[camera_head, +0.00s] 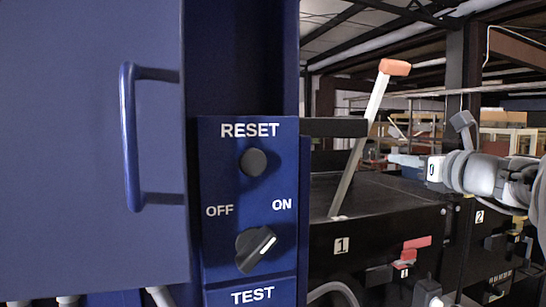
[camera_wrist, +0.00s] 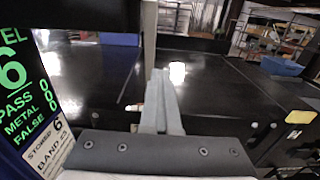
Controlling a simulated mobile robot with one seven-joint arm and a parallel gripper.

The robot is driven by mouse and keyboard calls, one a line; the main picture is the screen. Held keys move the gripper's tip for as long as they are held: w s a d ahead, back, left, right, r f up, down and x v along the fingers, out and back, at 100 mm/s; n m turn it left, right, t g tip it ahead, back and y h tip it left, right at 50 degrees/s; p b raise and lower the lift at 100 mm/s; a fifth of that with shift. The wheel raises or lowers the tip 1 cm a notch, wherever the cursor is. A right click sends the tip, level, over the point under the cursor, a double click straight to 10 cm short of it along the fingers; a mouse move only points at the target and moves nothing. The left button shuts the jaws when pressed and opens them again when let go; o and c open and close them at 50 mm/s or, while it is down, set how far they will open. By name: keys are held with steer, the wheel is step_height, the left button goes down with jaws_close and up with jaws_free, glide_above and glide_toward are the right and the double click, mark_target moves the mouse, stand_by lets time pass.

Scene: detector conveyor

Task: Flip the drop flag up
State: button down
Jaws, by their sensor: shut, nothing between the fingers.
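A pale lever (camera_head: 365,135) with an orange tip rises from the black housing marked 1 in the head view, leaning right. A small red tab (camera_head: 416,243) sits low on that housing's front. I cannot tell for certain which of these is the drop flag. My gripper (camera_wrist: 160,76) is shut and empty in the wrist view, its fingers pointing forward over a dark, shiny surface. My arm (camera_head: 485,175) comes in from the right in the head view, apart from the lever and above the housing marked 2.
A blue panel (camera_head: 227,185) with a RESET button and an OFF/ON knob stands at left, beside a blue door with a handle (camera_head: 129,135). In the wrist view, a display (camera_wrist: 22,85) with green text is close at left. A blue bin (camera_wrist: 281,66) lies farther off.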

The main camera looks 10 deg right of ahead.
stand_by(0.9)
jaws_free()
stand_by(0.4)
steer(key=shift+s, duration=0.1)
